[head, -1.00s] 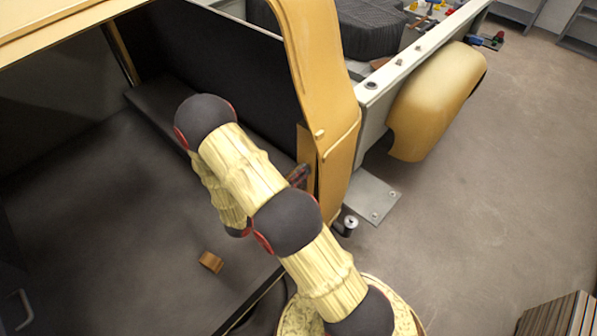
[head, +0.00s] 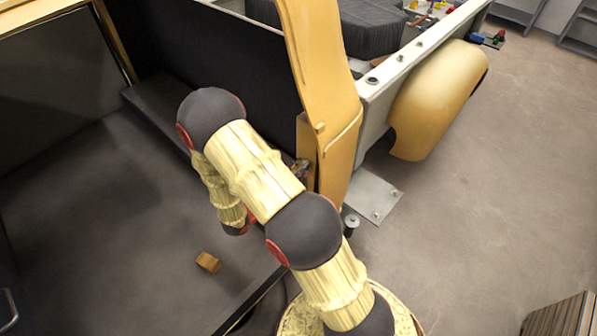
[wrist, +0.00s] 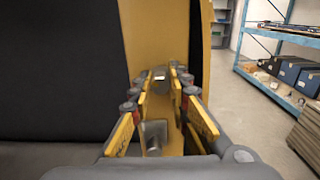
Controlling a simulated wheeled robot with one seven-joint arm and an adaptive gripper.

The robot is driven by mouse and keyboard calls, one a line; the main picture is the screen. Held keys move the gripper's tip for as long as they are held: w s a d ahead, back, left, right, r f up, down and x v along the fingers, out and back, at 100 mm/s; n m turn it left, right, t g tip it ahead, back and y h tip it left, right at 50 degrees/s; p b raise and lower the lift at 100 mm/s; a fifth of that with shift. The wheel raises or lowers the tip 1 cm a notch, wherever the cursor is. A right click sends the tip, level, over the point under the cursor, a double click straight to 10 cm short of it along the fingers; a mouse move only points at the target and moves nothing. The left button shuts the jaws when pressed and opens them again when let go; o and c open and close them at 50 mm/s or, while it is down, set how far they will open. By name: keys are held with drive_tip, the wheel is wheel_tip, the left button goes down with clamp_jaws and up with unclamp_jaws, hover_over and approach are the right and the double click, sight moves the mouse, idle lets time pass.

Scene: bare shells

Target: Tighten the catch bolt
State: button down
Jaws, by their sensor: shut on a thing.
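The catch bolt (wrist: 160,74) is a small grey metal piece on the yellow body pillar (wrist: 149,45), straight ahead in the wrist view. My gripper (wrist: 160,80) has its two yellow-and-black fingers closed in on either side of the bolt, their tips at the pillar. A grey metal block (wrist: 154,136) shows farther back between the fingers; I cannot tell what it belongs to. In the head view my gripper (head: 300,168) is a small dark shape against the pillar's inner side (head: 307,145), mostly hidden by my arm, and the bolt is hidden there.
A small brown block (head: 208,262) lies on the dark floor inside the shell. A yellow fender (head: 437,100) and a flat metal plate (head: 374,195) stand right of the pillar. Open floor (head: 480,200) lies at the right. Blue shelving (wrist: 275,85) stands beyond.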

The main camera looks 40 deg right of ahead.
drive_tip(key=m+b, duration=0.6)
drive_tip(key=b, duration=0.1)
drive_tip(key=m+b, duration=0.6)
drive_tip(key=b, duration=0.1)
drive_tip(key=f+m+b, duration=0.1)
drive_tip(key=m+b, duration=0.5)
drive_tip(key=shift+s+b, duration=0.3)
drive_tip(key=shift+b, duration=0.1)
drive_tip(key=shift+r+m, duration=0.1)
drive_tip(key=shift+m, duration=0.3)
drive_tip(key=c, duration=1.7)
unclamp_jaws()
drive_tip(key=a, duration=0.4)
drive_tip(key=s+a, duration=0.1)
drive_tip(key=a, duration=0.7)
drive_tip(key=shift+s, duration=0.35)
